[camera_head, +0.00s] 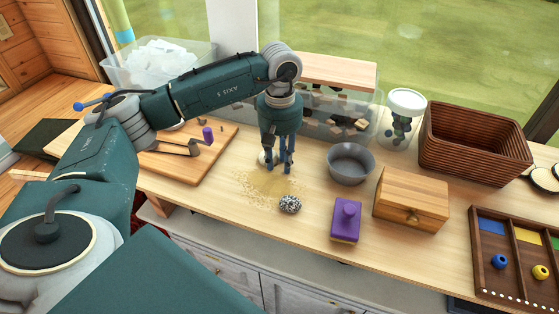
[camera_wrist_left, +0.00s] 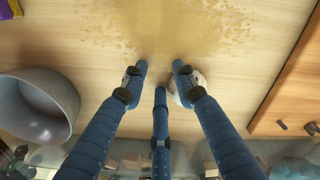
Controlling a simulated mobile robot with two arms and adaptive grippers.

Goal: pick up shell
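A small whitish object that looks like the shell (camera_head: 263,157) sits on the wooden counter at the edge of a patch of sand-coloured grains (camera_head: 268,184). My left gripper (camera_head: 278,168) points down right beside it, its blue fingers partly in front of it. In the left wrist view the whitish shell (camera_wrist_left: 182,84) shows partly hidden behind the right-hand finger of my left gripper (camera_wrist_left: 160,75). The fingers are spread, with bare counter showing between them. I cannot tell whether a finger touches the shell. My right gripper is in neither view.
A speckled ball (camera_head: 290,204), a grey bowl (camera_head: 350,163), a purple block (camera_head: 346,220) and a wooden box (camera_head: 411,199) stand to the right. A cutting board (camera_head: 185,172) lies left; a clear bin (camera_head: 347,134) stands behind. The counter's front edge is near.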

